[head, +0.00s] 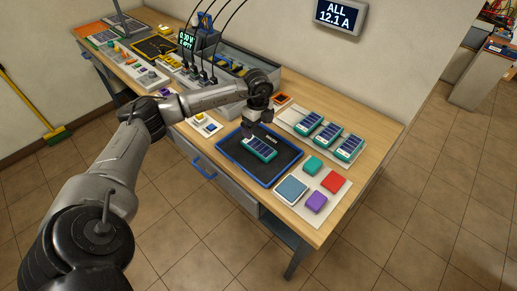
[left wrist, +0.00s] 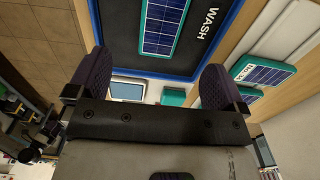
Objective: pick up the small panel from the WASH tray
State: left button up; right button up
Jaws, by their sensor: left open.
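The small panel (head: 260,148), dark blue cells in a teal frame, lies in the blue-rimmed black WASH tray (head: 284,176) on the workbench. My left gripper (head: 257,131) is just above the panel's far end, apart from it as far as I can tell. In the left wrist view the panel (left wrist: 164,24) shows beyond and between the two open fingers (left wrist: 158,84), beside the white WASH lettering. Nothing is between the fingers. My right gripper is not in view.
Several similar panels (head: 328,134) lie on a pale board right of the tray. Teal, red, purple and grey-blue blocks (head: 316,201) sit on a white mat near the front corner. A grey rack with cables (head: 205,60) stands behind my arm.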

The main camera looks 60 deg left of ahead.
aim_at(259, 146)
pick_arm(q)
jog(key=shift+w+f+b, duration=0.15)
jog(key=shift+f+b, duration=0.55)
jog(key=shift+f, duration=4.75)
jog(key=shift+a, duration=0.1)
jog(key=shift+c, duration=0.5)
jog(key=shift+r, duration=0.1)
jog(key=c, duration=1)
